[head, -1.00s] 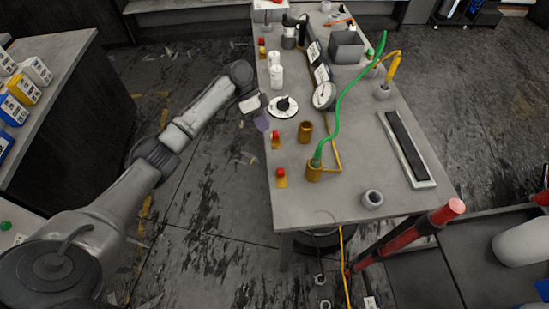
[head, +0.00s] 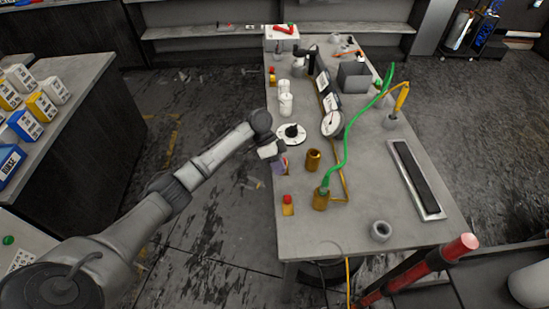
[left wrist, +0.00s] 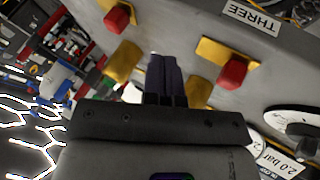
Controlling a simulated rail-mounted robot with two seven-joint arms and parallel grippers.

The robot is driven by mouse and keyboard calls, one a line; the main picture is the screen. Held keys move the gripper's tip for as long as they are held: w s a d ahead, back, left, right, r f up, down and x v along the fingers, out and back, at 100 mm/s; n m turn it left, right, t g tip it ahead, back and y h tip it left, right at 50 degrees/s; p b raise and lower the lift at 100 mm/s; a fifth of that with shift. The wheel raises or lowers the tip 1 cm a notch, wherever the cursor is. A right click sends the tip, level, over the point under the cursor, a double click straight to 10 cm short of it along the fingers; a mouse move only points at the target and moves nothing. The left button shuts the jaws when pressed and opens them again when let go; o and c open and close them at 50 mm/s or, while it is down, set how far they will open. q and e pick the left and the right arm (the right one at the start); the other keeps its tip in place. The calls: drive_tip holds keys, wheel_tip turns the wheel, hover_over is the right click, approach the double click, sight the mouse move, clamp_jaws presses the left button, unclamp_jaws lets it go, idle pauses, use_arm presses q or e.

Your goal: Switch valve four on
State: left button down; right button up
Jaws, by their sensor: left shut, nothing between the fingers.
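Valves with red knobs on brass plates line the table's left edge. The nearest valve (head: 287,200) shows plainly in the head view. My left gripper (head: 282,167) is shut and empty at that edge, just beyond this valve, and seems to hide another valve. In the left wrist view, my shut dark fingers (left wrist: 165,65) point between one red knob (left wrist: 118,18) and another red knob (left wrist: 233,70). A "THREE" label (left wrist: 252,15) lies beside the second knob. No "four" label is readable. I cannot tell whether the fingers touch anything. My right gripper is out of view.
A black-knobbed white dial (head: 291,133) and a brass cup (head: 313,160) stand near the gripper. A green hose (head: 350,130) rises from a brass fitting (head: 320,199). A pressure gauge (head: 331,123) stands behind.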

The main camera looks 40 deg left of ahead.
sight(287, 198)
use_arm(q)
drive_tip(key=x, duration=0.3)
drive_tip(key=shift+d+f, duration=0.15)
drive_tip(key=shift+f, duration=0.05)
drive_tip(key=shift+s+d, duration=0.65)
drive_tip(key=shift+d, duration=0.1)
drive_tip(key=shift+s+d, duration=0.7)
drive_tip(key=shift+d, duration=0.1)
drive_tip(key=shift+d+p, duration=0.1)
drive_tip(key=shift+p, duration=0.3)
drive_tip(key=s+d+p, duration=0.2)
drive_tip(key=p, duration=0.1)
drive_tip(key=shift+s+d+r, duration=0.1)
drive_tip(key=shift+d+r, duration=0.05)
drive_tip(key=shift+d, duration=0.05)
drive_tip(key=shift+s+d, duration=0.1)
drive_tip(key=shift+f, duration=0.2)
